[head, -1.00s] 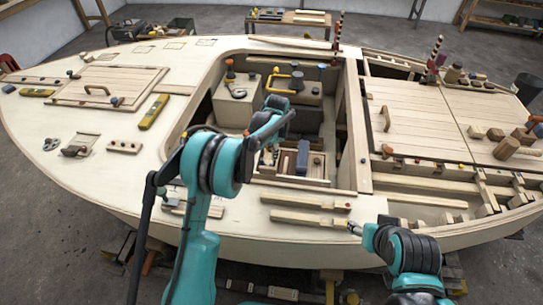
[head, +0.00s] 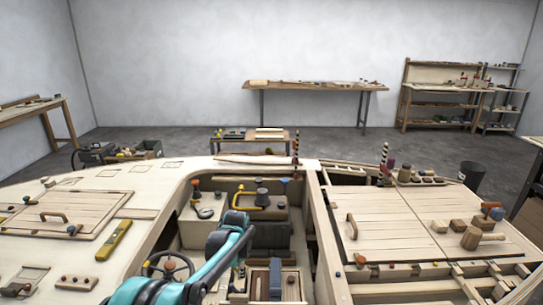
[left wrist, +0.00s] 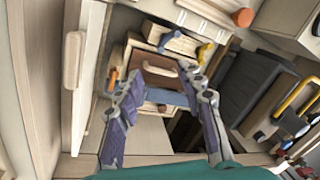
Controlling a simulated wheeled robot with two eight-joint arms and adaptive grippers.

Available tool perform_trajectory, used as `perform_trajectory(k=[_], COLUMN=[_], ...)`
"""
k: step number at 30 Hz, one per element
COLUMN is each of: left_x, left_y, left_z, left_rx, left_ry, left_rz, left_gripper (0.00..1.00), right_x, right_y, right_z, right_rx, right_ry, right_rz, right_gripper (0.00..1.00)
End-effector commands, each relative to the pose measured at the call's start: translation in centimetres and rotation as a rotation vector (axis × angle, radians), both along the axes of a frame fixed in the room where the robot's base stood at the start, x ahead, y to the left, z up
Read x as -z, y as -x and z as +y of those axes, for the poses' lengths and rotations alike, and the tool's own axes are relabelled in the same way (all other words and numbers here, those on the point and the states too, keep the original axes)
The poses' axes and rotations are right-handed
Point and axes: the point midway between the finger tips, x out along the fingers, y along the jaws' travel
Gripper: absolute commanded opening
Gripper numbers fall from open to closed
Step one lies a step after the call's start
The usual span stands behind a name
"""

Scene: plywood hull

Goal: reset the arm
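My left arm (head: 205,265) is teal and black and reaches up from the bottom of the head view over the open cockpit. My left gripper (left wrist: 160,88) shows in the left wrist view with its two purple-grey fingers spread apart. It faces down into the cockpit. A blue bar and a brown wooden box (left wrist: 158,72) with a handle appear between and beyond the fingers. I see no grip on either. In the head view the gripper's fingers are small and mostly hidden by the arm. My right arm and gripper are outside both views.
The cockpit rim (head: 322,240) surrounds the arm, with a steering wheel (head: 168,268) on the left. A yellow level (head: 114,240) lies on the left deck. A wooden mallet (head: 472,238) and blocks lie on the right hatch. A low table (head: 252,140) stands behind the hull.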

Motion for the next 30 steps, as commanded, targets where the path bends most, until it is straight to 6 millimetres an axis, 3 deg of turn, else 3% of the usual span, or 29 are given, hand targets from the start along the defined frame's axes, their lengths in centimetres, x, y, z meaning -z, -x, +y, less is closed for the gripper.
perform_trajectory(k=[1,6,13,18,24,30], left_x=[-2.2,-7.9,-12.3,-13.1,-11.6,-9.9], left_y=[1.7,7.3,16.2,22.9,29.6,32.8], left_z=[0.5,1.8,3.4,4.2,4.8,5.0], left_rx=[-0.045,-0.214,-0.439,-0.602,-0.775,-0.874], left_ry=[0.015,0.084,0.190,0.278,0.385,0.452], left_rz=[-0.022,-0.104,-0.211,-0.285,-0.358,-0.399], left_gripper=[0.39,0.39,0.39,0.39,0.39,0.39], right_x=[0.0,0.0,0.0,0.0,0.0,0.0], right_y=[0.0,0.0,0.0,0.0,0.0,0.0], right_z=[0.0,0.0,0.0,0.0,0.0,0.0], right_rx=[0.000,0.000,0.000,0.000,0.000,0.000], right_ry=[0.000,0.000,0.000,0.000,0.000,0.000], right_rz=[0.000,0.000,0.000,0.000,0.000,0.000], right_gripper=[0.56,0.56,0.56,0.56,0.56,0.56])
